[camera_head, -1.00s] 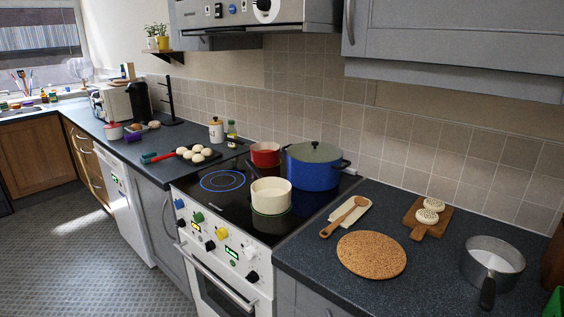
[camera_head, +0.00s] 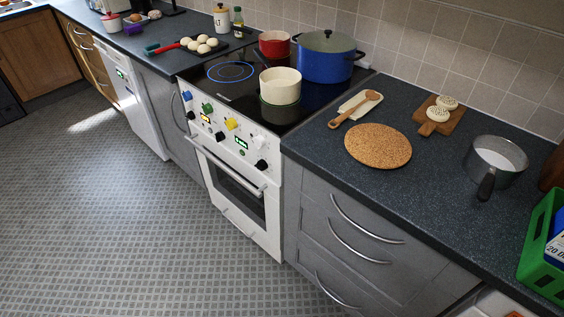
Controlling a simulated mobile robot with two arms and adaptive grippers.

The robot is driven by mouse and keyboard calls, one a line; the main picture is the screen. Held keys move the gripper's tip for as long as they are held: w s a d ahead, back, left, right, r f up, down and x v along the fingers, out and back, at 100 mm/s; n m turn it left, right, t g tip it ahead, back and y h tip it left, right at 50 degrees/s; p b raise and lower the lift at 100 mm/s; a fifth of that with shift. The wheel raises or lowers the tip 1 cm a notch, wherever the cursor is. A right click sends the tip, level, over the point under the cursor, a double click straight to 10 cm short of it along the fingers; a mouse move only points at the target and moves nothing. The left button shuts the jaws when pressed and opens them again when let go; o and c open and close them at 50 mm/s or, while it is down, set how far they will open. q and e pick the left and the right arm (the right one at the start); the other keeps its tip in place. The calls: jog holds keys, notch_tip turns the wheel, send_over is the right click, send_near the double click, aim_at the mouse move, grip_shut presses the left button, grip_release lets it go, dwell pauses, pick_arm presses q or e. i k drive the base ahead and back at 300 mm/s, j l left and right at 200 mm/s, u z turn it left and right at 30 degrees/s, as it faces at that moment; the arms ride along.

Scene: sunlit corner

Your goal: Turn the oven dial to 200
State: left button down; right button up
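The white oven (camera_head: 226,180) stands in the middle of the counter run, its door shut and its handle (camera_head: 228,166) along the top of the door. Its front panel (camera_head: 216,127) carries several knobs: blue (camera_head: 187,96), green (camera_head: 207,108), yellow (camera_head: 231,124), black (camera_head: 220,136) and white ones among them. Two small lit displays (camera_head: 241,143) show on the panel, too small to read. I cannot tell which knob is the oven dial or where it points. Neither of my grippers is in view.
On the hob are a cream pot (camera_head: 281,86), a red pot (camera_head: 274,44) and a blue pot (camera_head: 325,57). The right counter holds a cork mat (camera_head: 378,146), a saucepan (camera_head: 497,160) and a green crate (camera_head: 541,247). The tiled floor (camera_head: 110,220) before the oven is clear.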

aim_at(190, 115)
jog(key=i+j+u, duration=0.15)
jog(key=j, duration=0.25)
jog(key=i+j+u, duration=0.1)
jog(key=j, duration=0.25)
jog(key=i+j+u, duration=0.15)
jog(key=i+j, duration=0.1)
jog(key=j, duration=0.1)
